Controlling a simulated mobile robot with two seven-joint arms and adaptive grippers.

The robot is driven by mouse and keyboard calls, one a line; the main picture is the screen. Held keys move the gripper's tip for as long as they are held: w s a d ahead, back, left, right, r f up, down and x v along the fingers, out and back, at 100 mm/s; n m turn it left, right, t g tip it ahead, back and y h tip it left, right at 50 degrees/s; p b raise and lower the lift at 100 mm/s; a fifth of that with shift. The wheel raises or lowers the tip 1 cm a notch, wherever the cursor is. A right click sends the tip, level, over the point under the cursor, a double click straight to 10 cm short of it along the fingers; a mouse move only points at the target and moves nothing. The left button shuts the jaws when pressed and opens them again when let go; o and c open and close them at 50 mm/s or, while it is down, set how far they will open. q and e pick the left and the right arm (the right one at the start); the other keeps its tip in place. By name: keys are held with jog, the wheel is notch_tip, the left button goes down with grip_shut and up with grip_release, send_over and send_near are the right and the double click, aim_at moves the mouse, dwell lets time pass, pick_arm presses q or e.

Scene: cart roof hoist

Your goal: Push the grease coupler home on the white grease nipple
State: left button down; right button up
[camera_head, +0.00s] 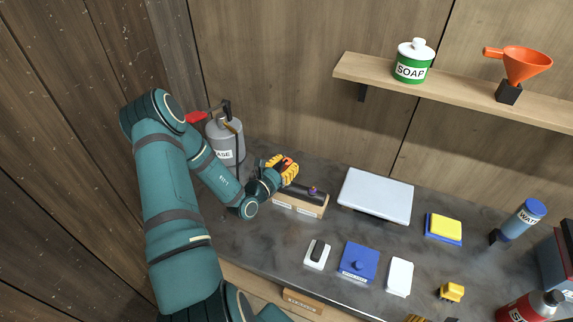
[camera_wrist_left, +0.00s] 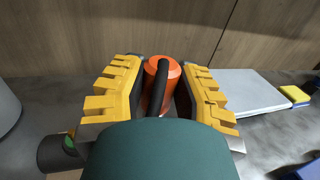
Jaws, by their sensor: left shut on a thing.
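My left gripper (camera_head: 282,168) has yellow padded fingers and is shut on the orange grease coupler (camera_wrist_left: 162,85). A black hose (camera_wrist_left: 157,95) runs from the coupler between the fingers. Below it, a dark bar (camera_head: 300,190) lies on a labelled wooden block (camera_head: 298,206). A purplish nipple (camera_head: 313,189) stands toward the bar's right end. A green spot shows on the bar's left end (camera_wrist_left: 62,152) in the left wrist view. The white nipple is not seen; the gripper and coupler hide the middle of the bar. I cannot tell whether the coupler touches a nipple. My right gripper is out of view.
A grey grease canister (camera_head: 225,145) with a red lever stands behind my left arm. A pale flat panel (camera_head: 376,194) lies right of the block. Several small items and a blue box (camera_head: 358,262) lie in front. A shelf (camera_head: 460,95) hangs above.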

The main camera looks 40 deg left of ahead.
pick_arm(q)
jog(key=shift+p, duration=0.3)
dwell(0.7)
jog(key=shift+f+b, duration=1.05)
jog(key=shift+f, duration=0.4)
jog(key=c, duration=0.7)
grip_release()
jog(key=s, duration=1.2)
jog(key=shift+d, duration=0.25)
